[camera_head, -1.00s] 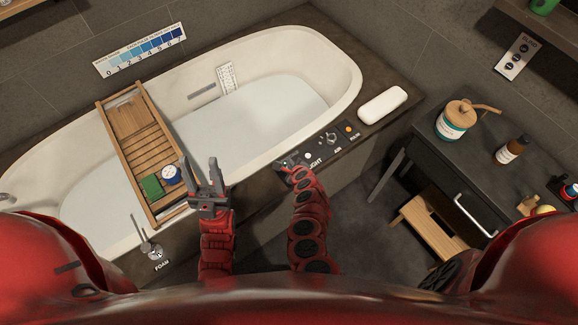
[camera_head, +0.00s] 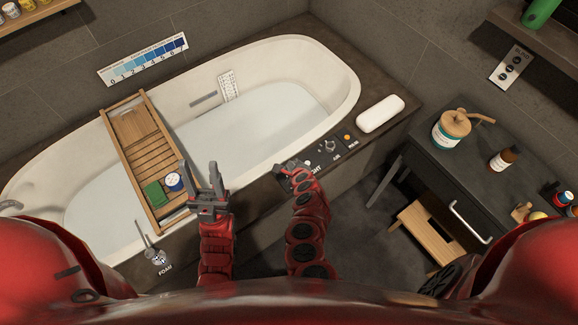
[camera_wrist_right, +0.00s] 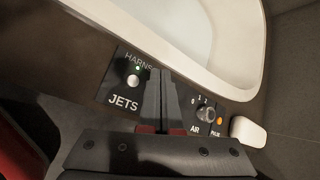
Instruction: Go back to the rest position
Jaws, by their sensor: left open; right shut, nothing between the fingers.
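My left gripper (camera_head: 205,182) is open and empty, with its fingers pointing up in the head view, in front of the bath's near edge and beside the wooden bath tray's near end. My right gripper (camera_head: 288,168) is shut with nothing in it, over the control panel on the tub's dark surround. In the right wrist view its closed fingers (camera_wrist_right: 161,90) lie between the JETS button (camera_wrist_right: 133,80) and the AIR knob (camera_wrist_right: 206,114), covering part of the panel. I cannot tell whether they touch the panel.
A white cushion (camera_head: 380,113) lies on the surround. A dark vanity (camera_head: 450,165) with bottles stands at right, above a wooden stool (camera_head: 425,232).

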